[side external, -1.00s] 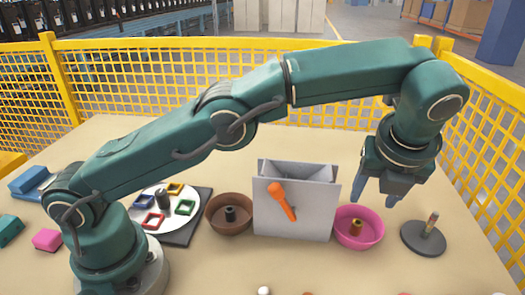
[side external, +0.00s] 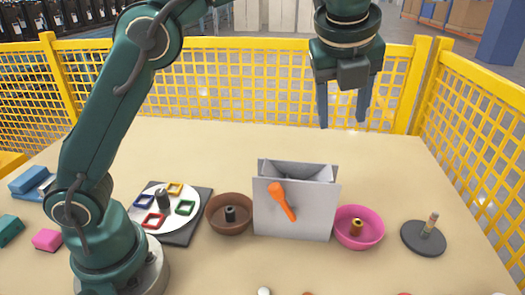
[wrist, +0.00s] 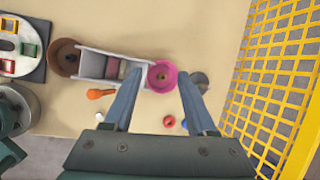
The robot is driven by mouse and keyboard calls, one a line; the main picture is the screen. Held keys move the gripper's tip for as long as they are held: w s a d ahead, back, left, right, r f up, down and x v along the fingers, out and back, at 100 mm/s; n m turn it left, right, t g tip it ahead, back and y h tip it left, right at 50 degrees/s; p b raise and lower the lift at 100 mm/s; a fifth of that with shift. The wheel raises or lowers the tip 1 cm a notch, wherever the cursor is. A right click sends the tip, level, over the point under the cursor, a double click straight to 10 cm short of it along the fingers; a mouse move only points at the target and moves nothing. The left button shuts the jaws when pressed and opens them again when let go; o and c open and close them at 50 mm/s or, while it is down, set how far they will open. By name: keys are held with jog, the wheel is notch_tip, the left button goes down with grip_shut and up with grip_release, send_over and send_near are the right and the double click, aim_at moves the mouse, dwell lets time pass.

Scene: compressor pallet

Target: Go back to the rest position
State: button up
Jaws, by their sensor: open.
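My gripper (side external: 343,112) is open and empty, raised high above the table with its two fingers pointing down. It hangs above and behind the grey bin (side external: 293,218) and the pink bowl (side external: 358,228) in the side view. In the wrist view my gripper's fingers (wrist: 156,100) are spread apart with nothing between them but table, and the pink bowl (wrist: 162,84) shows beyond the tips.
An orange tool (side external: 282,201) shows at the bin's front. A brown bowl (side external: 228,217), a white disc with coloured square frames (side external: 153,220) and a grey peg stand (side external: 424,240) stand on the table. Yellow mesh fencing (side external: 240,95) borders the back and right.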

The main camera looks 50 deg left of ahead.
jog(key=s+a+r+n+h, duration=0.1)
jog(key=s+a+r+n, duration=0.2)
jog(key=s+a+n, duration=0.65)
jog(key=s+d+f+n+t+h, duration=0.1)
jog(key=s+d+f+n, duration=0.1)
jog(key=s+f+n, duration=0.8)
jog(key=f+n, duration=0.1)
jog(key=n, duration=0.3)
jog(key=shift+s+f+n, duration=0.2)
jog(key=shift+s+n, duration=0.1)
jog(key=shift+n, duration=0.05)
